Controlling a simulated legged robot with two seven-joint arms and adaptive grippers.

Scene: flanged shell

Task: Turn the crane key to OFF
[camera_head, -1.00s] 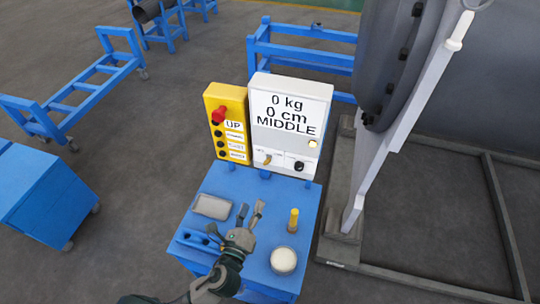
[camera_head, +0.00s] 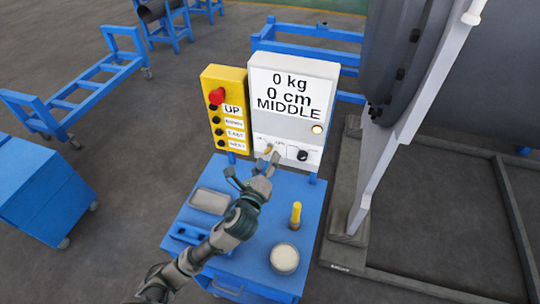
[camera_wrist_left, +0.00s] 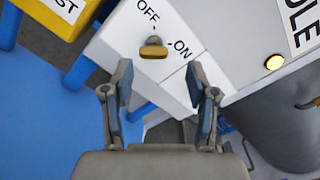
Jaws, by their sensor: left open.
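The crane key (camera_head: 267,149) is a small yellow knob low on the front of the white control box (camera_head: 290,100). In the left wrist view the key (camera_wrist_left: 153,49) sits beneath the OFF label and left of the ON label. I cannot tell which label it points to. My left gripper (camera_head: 252,170) is open and empty, just in front of the box's lower edge. In the left wrist view its two fingers (camera_wrist_left: 160,76) stand apart with the key ahead, between their lines; they do not appear to touch it. My right gripper is not in view.
A black knob (camera_head: 302,155) is right of the key, with a lit lamp (camera_head: 317,129) above. A yellow button box (camera_head: 226,108) stands left. The blue cart top (camera_head: 253,222) holds a grey tray (camera_head: 210,201), a yellow-topped item (camera_head: 295,213) and a round tub (camera_head: 284,258).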

